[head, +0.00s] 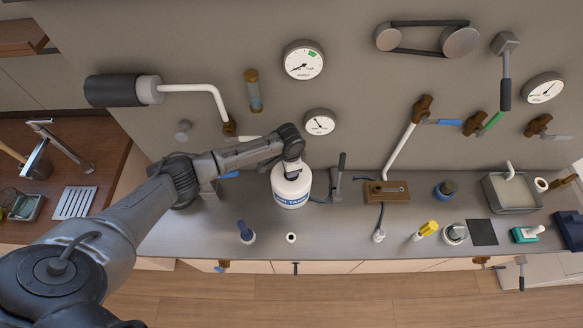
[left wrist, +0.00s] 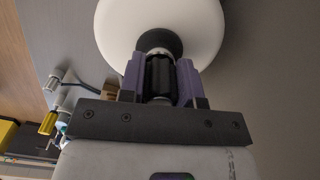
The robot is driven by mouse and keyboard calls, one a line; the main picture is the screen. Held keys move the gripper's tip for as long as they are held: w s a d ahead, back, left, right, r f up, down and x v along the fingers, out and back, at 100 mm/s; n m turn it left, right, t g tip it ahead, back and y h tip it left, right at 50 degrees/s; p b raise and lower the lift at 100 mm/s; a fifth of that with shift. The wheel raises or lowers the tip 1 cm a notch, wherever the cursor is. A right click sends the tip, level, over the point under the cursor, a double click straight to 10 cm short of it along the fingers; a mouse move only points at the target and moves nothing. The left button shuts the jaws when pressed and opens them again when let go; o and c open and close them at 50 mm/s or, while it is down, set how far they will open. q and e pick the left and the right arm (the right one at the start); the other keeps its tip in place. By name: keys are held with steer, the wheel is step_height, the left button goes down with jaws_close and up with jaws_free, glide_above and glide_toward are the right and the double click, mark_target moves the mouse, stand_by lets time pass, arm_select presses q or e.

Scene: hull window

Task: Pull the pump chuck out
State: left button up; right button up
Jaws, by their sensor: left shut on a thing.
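A white tank (head: 292,190) with a blue label band stands on the grey counter below the wall panel. My left gripper (head: 292,170) reaches down onto its top from the left. In the left wrist view the purple fingers of my left gripper (left wrist: 159,75) are shut on a black cylindrical piece (left wrist: 160,72). A round black part (left wrist: 159,42) sits beyond it against the white dome of the tank (left wrist: 125,20). The held piece may be the pump chuck; I cannot tell for sure. In the head view my wrist hides it. My right gripper is not in view.
A lever (head: 338,178) stands right of the tank, then a brown box (head: 386,192) with a hose to a white fitting (head: 379,236). A blue-topped piece (head: 246,233) and a small white ring (head: 291,238) stand in front. Gauges (head: 304,61) and pipes cover the wall.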

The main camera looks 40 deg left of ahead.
arm_select(q)
jaws_close()
steer(key=shift+r+p, duration=0.25)
steer(key=shift+p, duration=0.1)
steer(key=shift+r+p, duration=0.4)
steer(key=shift+p, duration=0.15)
stand_by(0.5)
steer(key=shift+r, duration=0.1)
steer(key=shift+r+p, duration=1.25)
steer(key=shift+p, duration=0.2)
steer(key=shift+r+p, duration=1.9)
steer(key=shift+p, duration=0.15)
